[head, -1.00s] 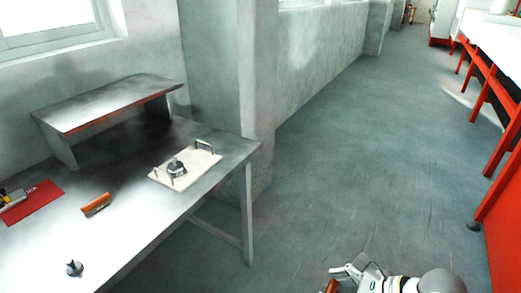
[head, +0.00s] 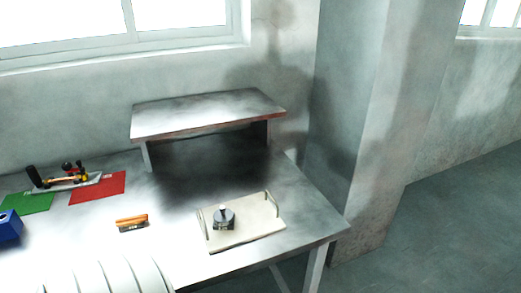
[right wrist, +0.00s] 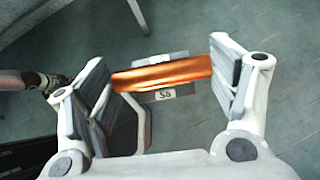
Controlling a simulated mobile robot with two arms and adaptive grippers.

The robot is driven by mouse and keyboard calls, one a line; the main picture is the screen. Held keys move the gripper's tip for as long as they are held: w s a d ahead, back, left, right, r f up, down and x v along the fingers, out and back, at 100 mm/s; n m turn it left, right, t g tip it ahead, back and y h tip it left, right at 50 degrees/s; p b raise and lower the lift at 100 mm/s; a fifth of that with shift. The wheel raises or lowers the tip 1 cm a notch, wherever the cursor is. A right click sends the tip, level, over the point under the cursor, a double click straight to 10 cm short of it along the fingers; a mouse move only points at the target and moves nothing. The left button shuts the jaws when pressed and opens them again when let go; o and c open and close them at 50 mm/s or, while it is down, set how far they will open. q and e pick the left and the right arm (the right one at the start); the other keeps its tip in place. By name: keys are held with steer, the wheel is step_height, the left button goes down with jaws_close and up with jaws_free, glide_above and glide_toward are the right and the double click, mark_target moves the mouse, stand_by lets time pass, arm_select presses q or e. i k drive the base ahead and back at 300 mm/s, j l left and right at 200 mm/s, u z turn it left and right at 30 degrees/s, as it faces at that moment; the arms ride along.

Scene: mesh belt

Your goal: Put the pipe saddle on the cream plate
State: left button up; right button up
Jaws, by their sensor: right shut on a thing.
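In the right wrist view my right gripper (right wrist: 165,85) is shut on the pipe saddle (right wrist: 165,74), an orange curved piece with flat grey tabs on both sides. One tab bears a pale label with dark marks. The saddle spans between the two fingers, with the floor behind it. In the head view the cream plate (head: 265,229) lies on the right part of the metal table, with a wire handle at each of two ends. A grey round piece with a knob (head: 224,218) stands on its left part. Neither gripper shows in the head view.
On the table (head: 180,245), an orange and grey piece (head: 132,222) lies left of the plate. A red mat (head: 97,187), green mat (head: 28,202), tool (head: 65,178) and blue block (head: 10,226) are further left. A raised shelf (head: 208,112) stands behind. The plate's right part is bare.

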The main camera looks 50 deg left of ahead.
mark_target(253, 214)
steer(key=i+u, duration=0.25)
steer(key=u, duration=0.15)
steer(key=i+l+u, duration=0.2)
steer(key=u, duration=0.2)
steer(key=i+l+u, duration=0.25)
steer(key=u, duration=0.15)
steer(key=i+l+u, duration=0.2)
steer(key=u, duration=0.2)
steer(key=l, duration=0.1)
